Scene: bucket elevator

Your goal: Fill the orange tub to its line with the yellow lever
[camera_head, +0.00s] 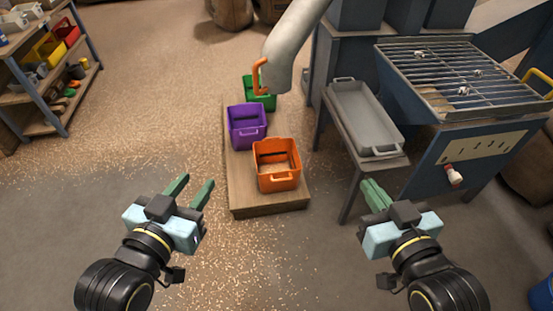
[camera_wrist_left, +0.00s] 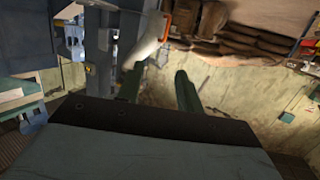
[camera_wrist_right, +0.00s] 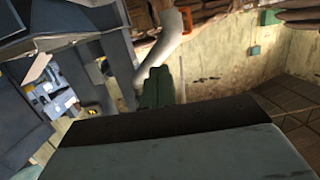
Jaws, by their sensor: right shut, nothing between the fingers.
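The orange tub (camera_head: 278,183) stands at the near end of a low wooden plank, with a dark band on its inner wall and something pale brown inside. How full it is I cannot tell. A yellow bar (camera_head: 537,78), perhaps the yellow lever, is at the right edge beside the grate, partly cut off. A grey spout (camera_head: 288,45) with an orange handle (camera_head: 258,75) hangs over the green tub. My left gripper (camera_head: 192,188) is open and empty, left of the plank. My right gripper (camera_head: 374,192) is shut and empty, in front of the grey tray's stand.
A purple tub (camera_head: 247,134) and green tub (camera_head: 262,101) stand behind the orange one on the plank (camera_head: 270,207). A grey tray (camera_head: 365,120) and barred hopper (camera_head: 450,80) with a red-white knob (camera_head: 453,174) stand right. A shelf (camera_head: 60,95) stands left. Grain litters the floor.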

